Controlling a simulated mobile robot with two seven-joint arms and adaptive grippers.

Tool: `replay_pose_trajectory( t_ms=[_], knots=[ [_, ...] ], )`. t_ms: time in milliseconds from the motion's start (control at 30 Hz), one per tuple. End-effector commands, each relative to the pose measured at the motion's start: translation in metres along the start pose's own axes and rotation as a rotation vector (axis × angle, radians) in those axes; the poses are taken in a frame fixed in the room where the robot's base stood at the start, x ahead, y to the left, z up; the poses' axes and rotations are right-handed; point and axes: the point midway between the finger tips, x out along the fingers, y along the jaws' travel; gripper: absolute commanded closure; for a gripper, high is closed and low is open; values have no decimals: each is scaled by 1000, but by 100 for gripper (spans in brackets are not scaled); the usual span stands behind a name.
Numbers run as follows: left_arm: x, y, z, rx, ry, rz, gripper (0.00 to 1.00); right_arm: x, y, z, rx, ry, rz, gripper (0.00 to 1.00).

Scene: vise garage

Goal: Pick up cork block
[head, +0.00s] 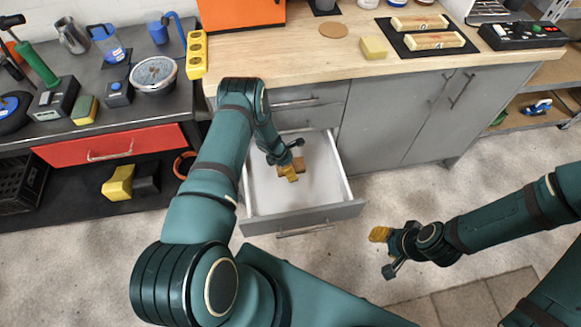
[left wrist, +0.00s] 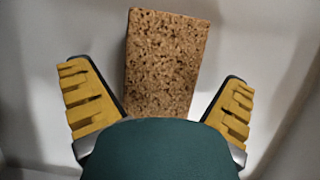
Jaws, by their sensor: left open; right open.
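The cork block (left wrist: 165,62), a speckled brown oblong, lies in the open white-lined drawer (head: 325,185). In the head view a small part of the cork block (head: 299,163) shows beside my left gripper (head: 289,172), which reaches down into the drawer. In the left wrist view the open yellow fingers of my left gripper (left wrist: 158,92) stand to either side of the block, with clear gaps to both. The block's near end is hidden behind the gripper body. My right gripper (head: 380,250) is open and empty, over the floor right of the drawer.
The drawer walls and front (head: 305,216) surround the left gripper. The wooden worktop (head: 300,50) and grey cabinet doors (head: 400,120) stand behind. A dark bench with tools and a red drawer (head: 110,146) is at left.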

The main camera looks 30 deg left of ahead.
Motion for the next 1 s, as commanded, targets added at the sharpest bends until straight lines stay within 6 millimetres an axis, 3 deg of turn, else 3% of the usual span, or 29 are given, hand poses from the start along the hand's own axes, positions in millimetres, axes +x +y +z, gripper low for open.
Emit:
replay_pose_trajectory(
  t_ms=[67,267,667,867,1000],
  knots=[
    [0,0,0,0,0,0,0,0,0,0,0,0,0,53],
    [0,0,0,0,0,0,66,0,0,0,0,0,0,53],
    [-1,0,0,0,0,0,68,-1,0,0,0,0,0,53],
    [-13,1,5,1,0,1,68,-6,-2,0,0,-2,0,53],
    [-14,-16,4,-7,-1,-2,68,-11,-4,1,1,-5,0,53]
  ],
)
